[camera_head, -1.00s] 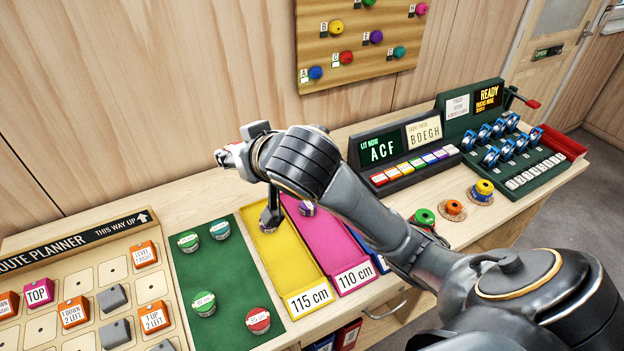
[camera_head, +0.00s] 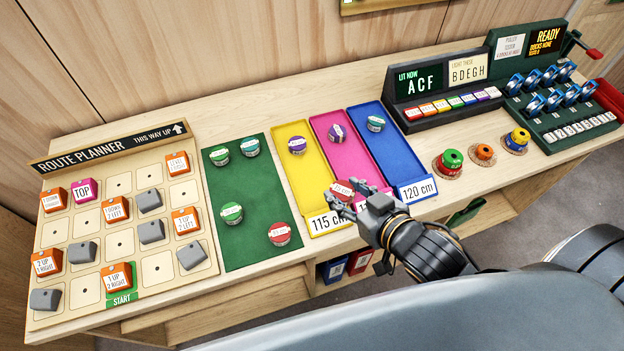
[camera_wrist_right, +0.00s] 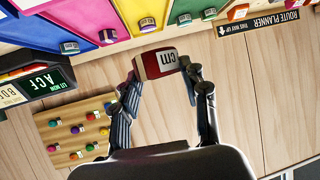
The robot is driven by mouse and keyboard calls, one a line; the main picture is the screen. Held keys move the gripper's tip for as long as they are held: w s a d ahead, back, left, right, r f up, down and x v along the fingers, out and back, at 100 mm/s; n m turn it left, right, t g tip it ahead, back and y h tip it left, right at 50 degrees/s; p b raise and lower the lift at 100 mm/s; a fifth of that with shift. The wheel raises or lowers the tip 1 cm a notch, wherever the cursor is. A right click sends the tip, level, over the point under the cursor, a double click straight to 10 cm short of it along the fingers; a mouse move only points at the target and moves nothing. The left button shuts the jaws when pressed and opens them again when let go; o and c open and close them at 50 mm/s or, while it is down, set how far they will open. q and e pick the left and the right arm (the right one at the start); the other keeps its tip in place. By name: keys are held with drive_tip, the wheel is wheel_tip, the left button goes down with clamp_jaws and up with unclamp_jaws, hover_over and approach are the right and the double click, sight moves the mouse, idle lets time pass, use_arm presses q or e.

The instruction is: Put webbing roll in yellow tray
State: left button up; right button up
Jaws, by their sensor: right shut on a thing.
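A red webbing roll (camera_head: 343,190) with a white label is held in my right gripper (camera_head: 352,196), above the front end of the yellow tray (camera_head: 291,188) and the pink tray (camera_head: 330,160). In the right wrist view the roll (camera_wrist_right: 153,64) shows between the two fingers, with "cm" on its label; the number is unreadable. The yellow tray is marked 115 cm and has a purple roll (camera_head: 297,145) at its far end. My left gripper is not in view.
A green mat (camera_head: 241,184) left of the trays bears several rolls, including a red one (camera_head: 279,233). The blue tray (camera_head: 385,153) holds a teal roll (camera_head: 375,123). A route planner board (camera_head: 151,190) stands left. Bare wood lies behind the trays.

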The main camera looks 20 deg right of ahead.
drive_tip(key=shift+s+f, duration=0.2)
drive_tip(key=d+b+x, duration=0.1)
drive_tip(key=b+x, duration=0.4)
drive_tip(key=p, duration=0.2)
hover_over(315, 186)
drive_tip(key=s, duration=0.1)
wheel_tip(315, 186, down, 6)
drive_tip(key=shift+f, duration=0.1)
drive_tip(key=shift+w+f, duration=0.4)
drive_tip(key=shift+f, duration=0.05)
wheel_tip(315, 186, down, 3)
drive_tip(key=shift+w+f, duration=0.15)
drive_tip(key=shift+f, duration=0.05)
